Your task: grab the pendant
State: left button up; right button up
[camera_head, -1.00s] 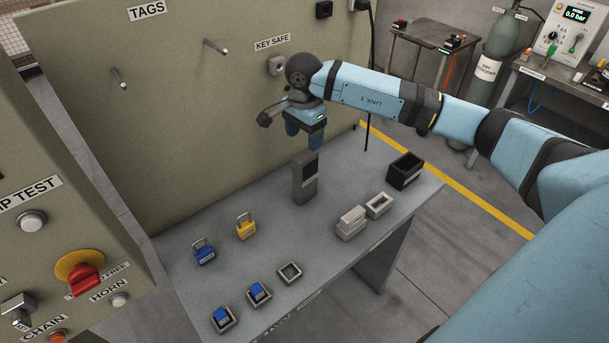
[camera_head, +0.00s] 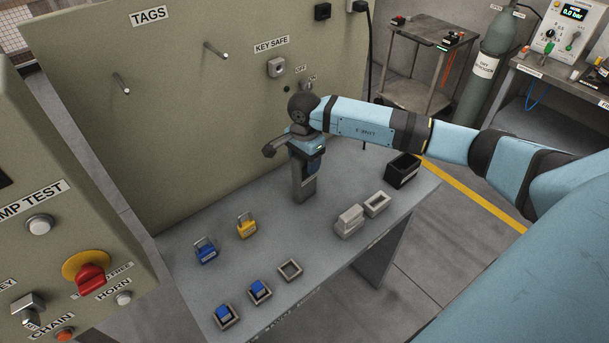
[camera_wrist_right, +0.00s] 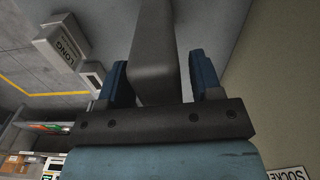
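A grey upright block, which I take for the pendant (camera_head: 304,184), stands on the grey bench near its back panel. My right gripper (camera_head: 307,168) points down over its top, and the gripper body hides the upper part. In the right wrist view the block (camera_wrist_right: 154,60) lies between the two blue fingers of the right gripper (camera_wrist_right: 163,82). The fingers are apart, with a narrow gap showing on the right side of the block; contact on the left side cannot be told. My left gripper is not in view.
A blue padlock (camera_head: 205,250) and a yellow padlock (camera_head: 246,226) stand left on the bench. Small trays, a pale block (camera_head: 349,220) and a black bin (camera_head: 403,170) lie along it. The green panel (camera_head: 190,120) with pegs and a key safe (camera_head: 276,68) rises close behind.

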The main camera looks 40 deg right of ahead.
grip_shut()
jog(key=shift+r, duration=0.1)
